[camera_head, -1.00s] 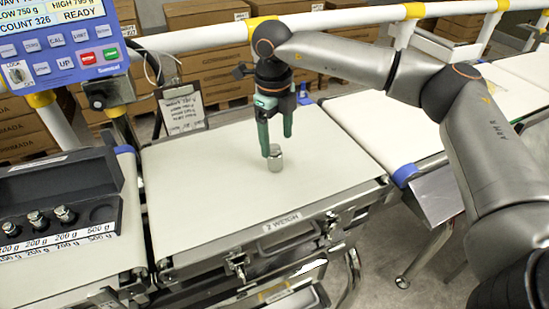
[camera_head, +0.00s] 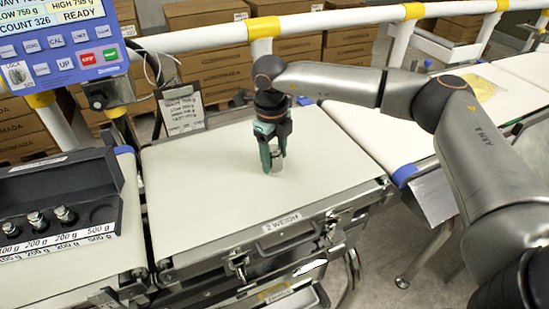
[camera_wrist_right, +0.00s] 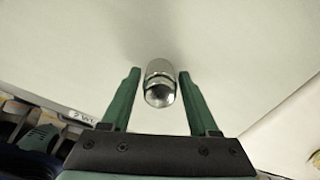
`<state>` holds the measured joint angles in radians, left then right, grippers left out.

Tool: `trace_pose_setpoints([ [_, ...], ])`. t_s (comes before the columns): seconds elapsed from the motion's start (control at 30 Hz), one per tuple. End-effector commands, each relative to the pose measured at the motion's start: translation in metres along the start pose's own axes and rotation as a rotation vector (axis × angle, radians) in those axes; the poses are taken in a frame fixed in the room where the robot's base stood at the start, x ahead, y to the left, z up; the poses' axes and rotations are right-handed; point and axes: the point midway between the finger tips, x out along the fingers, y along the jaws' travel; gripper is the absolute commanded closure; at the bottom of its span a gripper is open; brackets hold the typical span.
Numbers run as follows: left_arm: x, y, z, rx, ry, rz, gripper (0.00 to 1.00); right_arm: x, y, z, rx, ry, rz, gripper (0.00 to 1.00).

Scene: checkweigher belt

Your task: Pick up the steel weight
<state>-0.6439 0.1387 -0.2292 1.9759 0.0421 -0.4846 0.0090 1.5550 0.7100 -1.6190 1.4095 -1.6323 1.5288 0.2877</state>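The steel weight (camera_head: 277,165) stands on the pale belt of the weigh section (camera_head: 200,195), partly hidden behind my right gripper in the head view. In the right wrist view the gripper (camera_wrist_right: 158,85) is open, with a gap between each finger and the weight. My left gripper is in neither view.
A black weight box (camera_head: 75,195) with several weights stands at the left. A control panel (camera_head: 65,45) and a clipboard (camera_head: 182,110) stand behind the belt. Another belt (camera_head: 375,125) lies to the right. The weigh belt is otherwise clear.

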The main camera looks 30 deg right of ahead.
Motion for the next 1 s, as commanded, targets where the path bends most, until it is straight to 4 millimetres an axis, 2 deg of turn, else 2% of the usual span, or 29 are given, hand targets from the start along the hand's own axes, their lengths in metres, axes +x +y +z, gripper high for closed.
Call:
trace_pose_setpoints([
  [0.07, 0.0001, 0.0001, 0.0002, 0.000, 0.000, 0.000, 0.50, -0.0003, -0.0001, 0.0000, 0.000, 0.000, 0.000, 0.50],
  [0.5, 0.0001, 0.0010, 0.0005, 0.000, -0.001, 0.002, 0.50, -0.0005, -0.0001, 0.0001, 0.000, -0.001, 0.000, 0.99],
  [1.0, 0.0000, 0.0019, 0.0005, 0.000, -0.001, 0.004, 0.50, -0.0021, -0.0003, 0.0008, 0.000, -0.004, 0.000, 1.00],
])
